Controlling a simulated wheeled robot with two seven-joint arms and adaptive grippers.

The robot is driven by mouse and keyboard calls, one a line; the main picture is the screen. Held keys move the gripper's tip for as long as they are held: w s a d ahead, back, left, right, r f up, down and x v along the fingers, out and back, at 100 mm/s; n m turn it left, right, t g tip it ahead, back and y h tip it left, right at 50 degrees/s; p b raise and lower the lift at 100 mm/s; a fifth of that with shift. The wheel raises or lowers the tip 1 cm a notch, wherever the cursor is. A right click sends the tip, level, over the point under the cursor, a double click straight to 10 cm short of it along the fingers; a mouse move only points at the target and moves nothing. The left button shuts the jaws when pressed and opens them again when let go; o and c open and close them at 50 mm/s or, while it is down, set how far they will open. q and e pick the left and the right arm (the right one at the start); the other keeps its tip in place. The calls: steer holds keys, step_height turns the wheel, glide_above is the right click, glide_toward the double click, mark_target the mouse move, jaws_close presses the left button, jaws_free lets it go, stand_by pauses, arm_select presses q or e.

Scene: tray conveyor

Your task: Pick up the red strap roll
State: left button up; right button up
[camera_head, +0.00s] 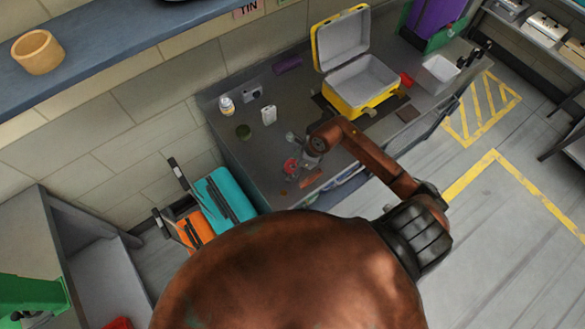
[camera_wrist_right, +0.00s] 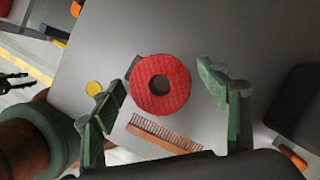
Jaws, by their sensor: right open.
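The red strap roll (camera_wrist_right: 141,90) is a textured red ring with a dark centre hole, lying flat on the grey table. It shows between the two fingers of my right gripper (camera_wrist_right: 162,82) in the right wrist view, with a gap on each side. In the head view the red strap roll (camera_head: 289,166) is small near the table's front left part, just below my right gripper (camera_head: 298,155). The right gripper is open and empty. Its height above the roll is hard to judge. My left gripper does not show.
A brown comb-like brush (camera_wrist_right: 165,133) lies close beside the roll. An open yellow case (camera_head: 357,105) and a white bin (camera_head: 436,74) stand farther right on the table. A white bottle (camera_head: 226,105) stands at the back left. Teal and orange cases (camera_head: 222,196) stand off the table's left end.

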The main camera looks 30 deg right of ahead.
steer(key=shift+c, duration=0.3)
steer(key=c, duration=1.2)
